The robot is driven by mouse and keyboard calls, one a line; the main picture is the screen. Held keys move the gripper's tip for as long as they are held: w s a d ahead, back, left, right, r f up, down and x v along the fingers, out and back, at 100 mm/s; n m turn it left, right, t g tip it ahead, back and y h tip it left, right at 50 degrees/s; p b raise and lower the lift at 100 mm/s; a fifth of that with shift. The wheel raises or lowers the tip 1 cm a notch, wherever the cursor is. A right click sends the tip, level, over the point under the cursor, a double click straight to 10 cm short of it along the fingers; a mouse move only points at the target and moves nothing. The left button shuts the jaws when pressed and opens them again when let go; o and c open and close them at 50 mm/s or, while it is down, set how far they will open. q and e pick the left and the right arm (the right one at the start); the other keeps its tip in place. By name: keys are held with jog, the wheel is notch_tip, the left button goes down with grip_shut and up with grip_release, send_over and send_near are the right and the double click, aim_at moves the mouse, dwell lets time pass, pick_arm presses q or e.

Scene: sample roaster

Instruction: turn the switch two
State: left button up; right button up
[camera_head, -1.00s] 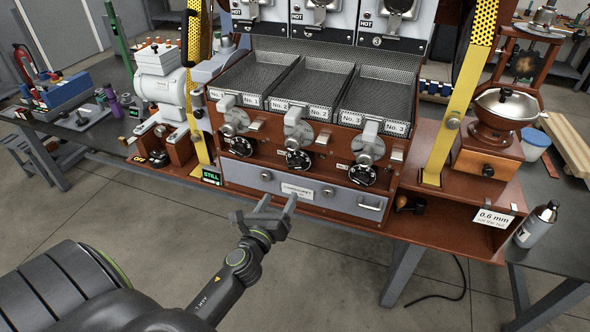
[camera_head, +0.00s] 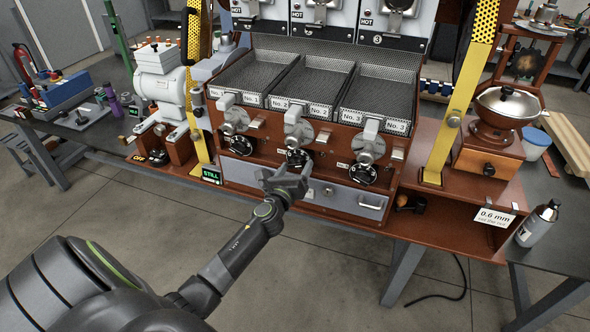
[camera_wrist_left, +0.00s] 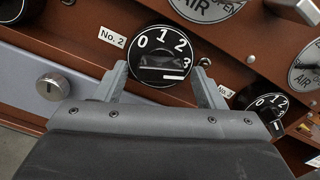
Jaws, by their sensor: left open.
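Switch two is a black round dial (camera_head: 298,157) marked 0, 1, 2 and 3 on the brown front panel, under the middle tray. In the left wrist view the dial (camera_wrist_left: 160,52) sits beside a "No. 2" label, with its dark bar lying roughly level. My left gripper (camera_head: 288,172) is just in front of and below it. In the left wrist view the open fingers of the gripper (camera_wrist_left: 162,82) are on either side of the dial's lower part. I cannot tell whether they touch it. My right gripper is not in view.
The No. 3 dial (camera_head: 363,174) is to the right and the No. 1 dial (camera_head: 241,145) to the left. A grey drawer (camera_head: 345,198) with a handle lies just below. A grinder (camera_head: 490,125) stands at the right. Open floor lies in front.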

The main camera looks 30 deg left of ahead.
pick_arm(q)
jog(key=c, duration=1)
